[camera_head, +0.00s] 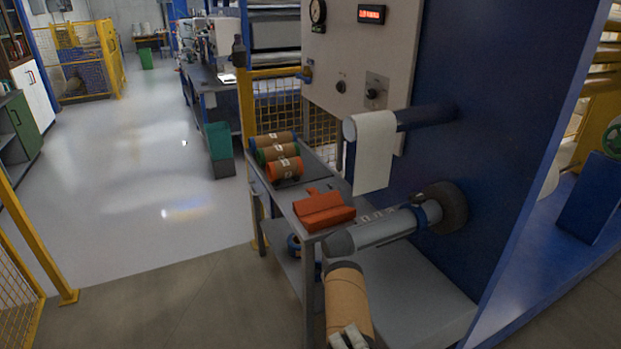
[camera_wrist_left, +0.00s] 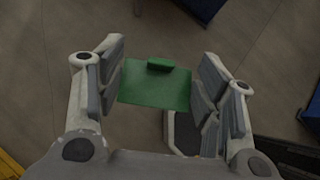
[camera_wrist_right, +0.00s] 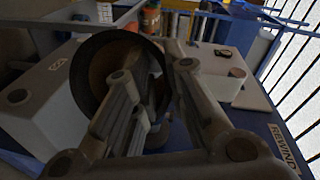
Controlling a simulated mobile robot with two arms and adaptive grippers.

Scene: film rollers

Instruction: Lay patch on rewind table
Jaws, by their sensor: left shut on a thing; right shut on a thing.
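A flat green patch (camera_wrist_left: 155,88) with a small raised block on it is between the fingers of my left gripper (camera_wrist_left: 157,95) in the left wrist view. That gripper is shut on it, above the floor, and is outside the head view. My right gripper (camera_head: 348,338) is at the bottom of the head view, shut on a brown roll (camera_head: 348,303). In the right wrist view the roll's dark round rim (camera_wrist_right: 88,85) surrounds part of the fingers; their exact contact is hidden. A grey table (camera_head: 415,300) lies below the shaft; I cannot tell whether it is the rewind table.
A grey shaft (camera_head: 385,233) with a blue collar points toward the brown roll. A white web (camera_head: 374,155) hangs from the upper roller. A grey cart (camera_head: 272,180) carries several banded rolls and a folded orange item (camera_head: 322,211). The floor (camera_head: 150,180) at left is clear.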

